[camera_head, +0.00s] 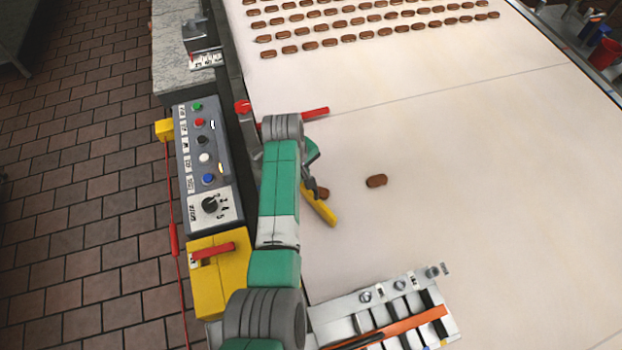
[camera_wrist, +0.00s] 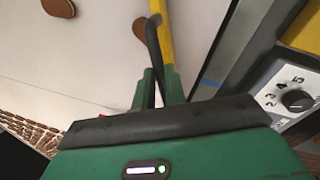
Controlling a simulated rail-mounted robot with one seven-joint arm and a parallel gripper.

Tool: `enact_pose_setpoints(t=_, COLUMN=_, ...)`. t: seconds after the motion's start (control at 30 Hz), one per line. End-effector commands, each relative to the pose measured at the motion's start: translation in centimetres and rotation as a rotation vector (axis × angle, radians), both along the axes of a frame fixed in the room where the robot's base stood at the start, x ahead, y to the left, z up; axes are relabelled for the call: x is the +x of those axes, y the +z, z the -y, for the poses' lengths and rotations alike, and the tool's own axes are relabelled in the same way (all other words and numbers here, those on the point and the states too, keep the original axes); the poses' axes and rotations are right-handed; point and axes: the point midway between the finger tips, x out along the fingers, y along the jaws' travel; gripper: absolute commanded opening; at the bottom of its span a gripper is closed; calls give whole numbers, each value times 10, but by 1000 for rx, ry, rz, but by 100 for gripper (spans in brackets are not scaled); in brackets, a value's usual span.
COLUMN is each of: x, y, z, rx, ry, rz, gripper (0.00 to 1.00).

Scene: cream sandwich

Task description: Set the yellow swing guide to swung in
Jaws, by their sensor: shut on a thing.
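The yellow swing guide (camera_head: 318,204) is a short yellow bar over the left edge of the pale belt, slanting down to the right in the head view. In the wrist view the yellow bar (camera_wrist: 166,40) runs up from between my green fingers, with a dark curved strip beside it. My gripper (camera_head: 312,186) is shut on the guide; it also shows in the wrist view (camera_wrist: 158,88). My arm hides the guide's pivot end in the head view.
A red bar (camera_head: 302,116) reaches over the belt's left edge farther up. Two brown biscuits, one (camera_head: 376,181) clear and one (camera_head: 322,193) beside the guide, lie nearby. A control panel (camera_head: 205,160) stands left of my arm. A slotted white rack (camera_head: 370,310) sits at the front.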

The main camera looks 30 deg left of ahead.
Motion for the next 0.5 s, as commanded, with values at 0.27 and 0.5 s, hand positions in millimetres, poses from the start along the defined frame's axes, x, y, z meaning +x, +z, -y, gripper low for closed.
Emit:
enact_pose_setpoints(t=0.27, x=1, y=-2, z=1, rx=0, ry=-2, rz=3, gripper=34)
enact_pose_setpoints(t=0.5, x=0, y=1, z=1, rx=0, ry=-3, rz=3, gripper=34)
